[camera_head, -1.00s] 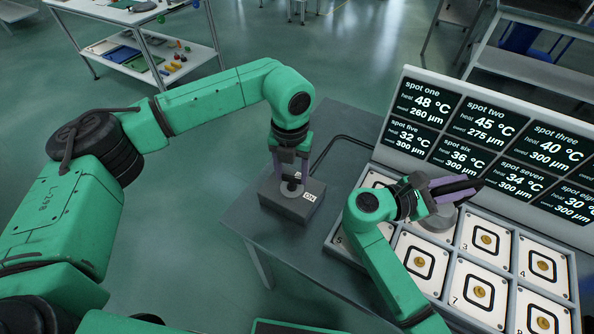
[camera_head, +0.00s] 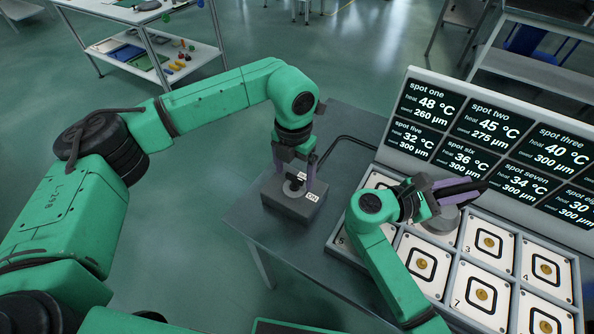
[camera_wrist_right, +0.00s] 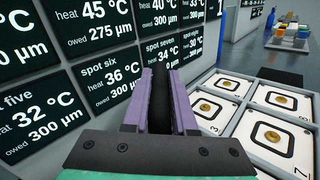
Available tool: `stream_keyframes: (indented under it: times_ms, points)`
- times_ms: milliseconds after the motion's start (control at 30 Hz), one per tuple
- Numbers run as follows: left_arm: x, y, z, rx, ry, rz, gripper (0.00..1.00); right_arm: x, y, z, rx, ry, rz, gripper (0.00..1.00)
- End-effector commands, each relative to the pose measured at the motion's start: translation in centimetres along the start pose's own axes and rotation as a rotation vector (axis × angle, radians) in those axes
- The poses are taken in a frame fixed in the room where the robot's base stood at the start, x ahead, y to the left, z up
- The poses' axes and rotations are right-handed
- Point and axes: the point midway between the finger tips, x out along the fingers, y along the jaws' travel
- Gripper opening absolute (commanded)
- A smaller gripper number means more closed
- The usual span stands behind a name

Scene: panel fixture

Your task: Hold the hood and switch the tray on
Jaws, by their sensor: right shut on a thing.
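The tray (camera_head: 458,252) is a grey frame of white square spots with gold discs, lying on the table's right side. The hood (camera_head: 442,221) is a pale grey round piece over a back-row spot left of spot 3. My right gripper (camera_head: 458,190) is shut on its dark handle (camera_wrist_right: 161,98), which shows between the purple fingers in the right wrist view. The switch box (camera_head: 293,205) is a grey block with a dark knob (camera_head: 294,186) on top and an "ON" label. My left gripper (camera_head: 296,176) points down over it, fingers apart on either side of the knob.
A display panel (camera_head: 480,150) with heat and owed readings stands behind the tray. A black cable (camera_head: 335,143) runs from behind the box toward the panel. My right forearm covers the tray's front left.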

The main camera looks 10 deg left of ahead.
Motion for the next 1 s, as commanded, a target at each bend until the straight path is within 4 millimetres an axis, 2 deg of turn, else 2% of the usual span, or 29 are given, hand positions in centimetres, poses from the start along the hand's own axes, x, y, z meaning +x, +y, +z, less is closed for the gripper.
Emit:
stream_keyframes:
  times_ms: [167,267,367,600,700,800,1000]
  points:
    - [-0.1,0.0,0.0,-0.001,-0.001,-0.001,0.9,0.0,0.0,0.0,0.0,0.001,0.0,0.0]
    - [-0.9,0.0,0.1,-0.001,-0.002,-0.001,0.9,0.0,0.0,0.0,0.0,0.001,0.0,0.0]
    - [-3.0,0.0,0.1,-0.001,-0.005,-0.001,0.9,0.0,0.0,0.0,0.0,0.001,0.0,0.0]
    - [-9.5,0.0,0.1,0.0,-0.005,0.0,0.9,0.0,0.0,-0.1,0.001,0.001,0.0,0.0]
    - [-11.2,0.0,0.0,-0.001,-0.002,0.0,0.9,0.0,0.0,-0.1,0.0,0.001,0.0,0.0]
    - [-11.9,0.0,0.0,-0.001,-0.001,-0.001,0.9,0.0,0.0,-0.1,0.0,0.001,0.0,0.0]
    - [-12.0,0.0,0.0,0.0,0.0,-0.001,0.9,0.0,0.0,0.0,0.0,0.001,0.0,0.0]
